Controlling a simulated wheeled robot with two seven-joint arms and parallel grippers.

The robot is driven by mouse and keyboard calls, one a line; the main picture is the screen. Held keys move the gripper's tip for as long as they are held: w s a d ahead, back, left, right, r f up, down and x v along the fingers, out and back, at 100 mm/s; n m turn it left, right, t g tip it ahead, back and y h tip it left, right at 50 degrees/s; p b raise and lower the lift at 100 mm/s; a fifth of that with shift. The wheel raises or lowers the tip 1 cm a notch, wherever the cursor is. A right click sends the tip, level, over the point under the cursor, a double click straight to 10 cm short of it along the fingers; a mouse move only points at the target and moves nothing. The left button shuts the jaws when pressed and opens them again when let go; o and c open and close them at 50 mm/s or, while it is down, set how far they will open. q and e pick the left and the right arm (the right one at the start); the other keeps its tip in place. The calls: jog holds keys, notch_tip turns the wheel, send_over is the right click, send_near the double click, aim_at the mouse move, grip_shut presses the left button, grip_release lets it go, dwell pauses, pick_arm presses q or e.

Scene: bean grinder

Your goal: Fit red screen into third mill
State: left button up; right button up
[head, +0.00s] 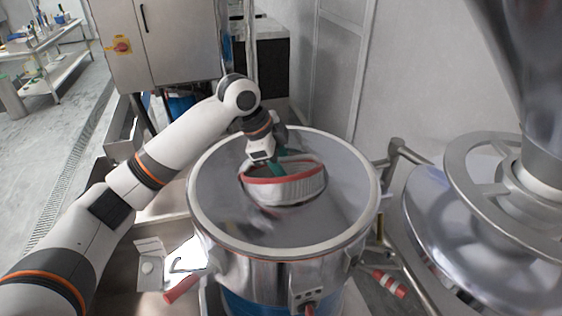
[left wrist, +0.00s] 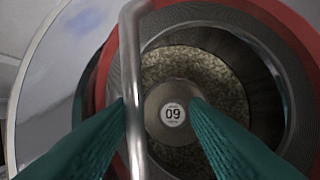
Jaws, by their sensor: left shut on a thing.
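The red screen (head: 286,191) is a ring of grey mesh with a red rim and a bar handle (left wrist: 134,85). My left gripper (head: 276,166) is shut on the handle, its green fingers either side of the bar in the left wrist view (left wrist: 160,108). The screen is over the middle of the mill's round metal top (head: 225,215). Its lower edge is at or near the central opening; I cannot tell whether it is seated. Through the ring, the left wrist view shows a round hub marked 09 (left wrist: 172,114) with grainy brown material around it. My right gripper is not in view.
A large metal machine with a spoked ring (head: 470,170) stands close at the right. A grey cabinet (head: 155,40) stands behind at the left. A pipe rail (head: 415,155) runs between the mill and the right machine. Open floor lies at the far left.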

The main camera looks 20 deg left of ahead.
pick_arm(q)
jog(key=b+v, duration=0.4)
jog(key=v, duration=0.8)
jog(key=shift+s+d+r, duration=0.15)
jog(key=shift+s+d, duration=0.05)
jog(key=shift+s, duration=0.05)
jog(key=shift+a, duration=0.1)
